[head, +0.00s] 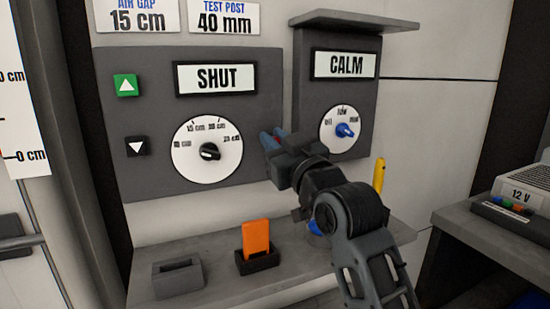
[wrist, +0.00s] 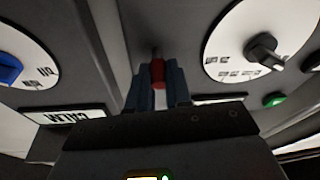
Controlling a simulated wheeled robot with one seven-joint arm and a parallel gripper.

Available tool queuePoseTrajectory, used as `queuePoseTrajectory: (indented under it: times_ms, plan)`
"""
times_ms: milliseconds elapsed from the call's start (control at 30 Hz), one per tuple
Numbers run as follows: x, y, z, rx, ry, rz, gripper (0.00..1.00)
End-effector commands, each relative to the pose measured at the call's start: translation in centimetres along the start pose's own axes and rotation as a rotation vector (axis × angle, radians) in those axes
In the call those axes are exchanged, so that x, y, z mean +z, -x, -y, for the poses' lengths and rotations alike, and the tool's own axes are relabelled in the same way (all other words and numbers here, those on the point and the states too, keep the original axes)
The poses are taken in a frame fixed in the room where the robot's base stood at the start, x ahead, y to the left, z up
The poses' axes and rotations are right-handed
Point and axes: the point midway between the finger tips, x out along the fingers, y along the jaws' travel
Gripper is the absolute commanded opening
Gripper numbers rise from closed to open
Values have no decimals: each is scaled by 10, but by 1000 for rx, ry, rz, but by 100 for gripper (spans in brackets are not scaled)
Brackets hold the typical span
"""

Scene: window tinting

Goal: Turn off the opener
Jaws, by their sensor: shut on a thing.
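The left grey panel (head: 150,75) has a display reading SHUT (head: 217,78), a green up button (head: 125,85), a black down button (head: 138,146) and a white dial with a black knob (head: 210,152). My gripper (head: 272,143) is at this panel's right edge. In the wrist view my gripper (wrist: 158,85) is shut on a small red-tipped switch (wrist: 158,72) that sticks out from the grey panel on a thin stem. In the head view my fingers hide the switch. I cannot tell which way it is set.
The right panel shows CALM (head: 344,65) and has a blue knob (head: 345,130). A shelf (head: 215,289) below holds an orange block (head: 256,238) in a black holder and an empty grey holder (head: 179,276). A yellow handle (head: 379,173) stands near my arm. A 12 V box (head: 518,203) is at the right.

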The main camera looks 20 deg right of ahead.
Motion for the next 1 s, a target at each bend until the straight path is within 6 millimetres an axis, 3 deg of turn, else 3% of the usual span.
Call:
queuePoseTrajectory:
  times_ms: [33, 300, 1000]
  plan:
    - [11, 3, 3, 6, 3, -35, 0]
    - [18, 6, 4, 37, 17, -213, 0]
    - [23, 5, 5, 91, 43, -512, 0]
